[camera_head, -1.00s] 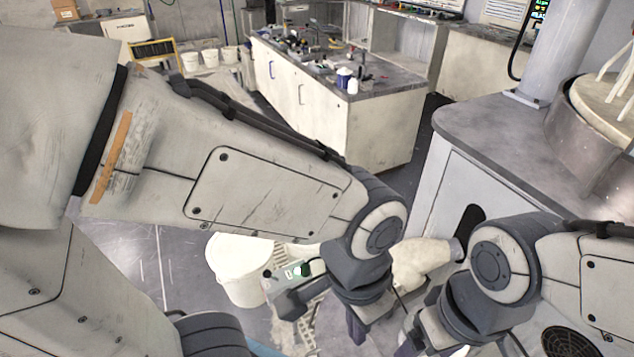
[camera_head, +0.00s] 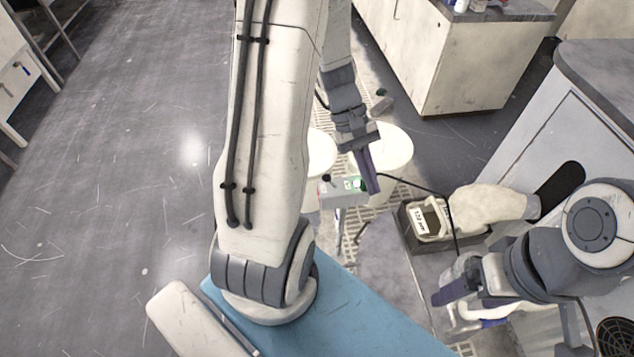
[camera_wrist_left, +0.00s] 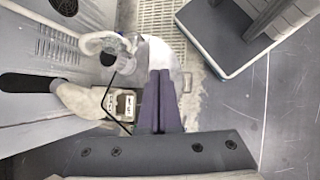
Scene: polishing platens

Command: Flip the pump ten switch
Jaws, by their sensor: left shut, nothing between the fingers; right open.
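My left gripper (camera_head: 371,178) is shut and empty, pointing down. Its fingertips appear at the right end of the box, partly over it; whether they touch is unclear. In the left wrist view its fingers (camera_wrist_left: 161,98) are together, and I cannot make out the control box there. My right gripper (camera_head: 462,300) is open at the lower right, apart from the box.
White buckets (camera_head: 388,150) stand behind the control box. A dark crate (camera_head: 422,242) holds a white labelled container (camera_head: 431,217). A black cable runs over it, and a pale sleeve-like piece (camera_head: 485,207) comes from the cabinet (camera_head: 545,135). Open floor lies at the left.

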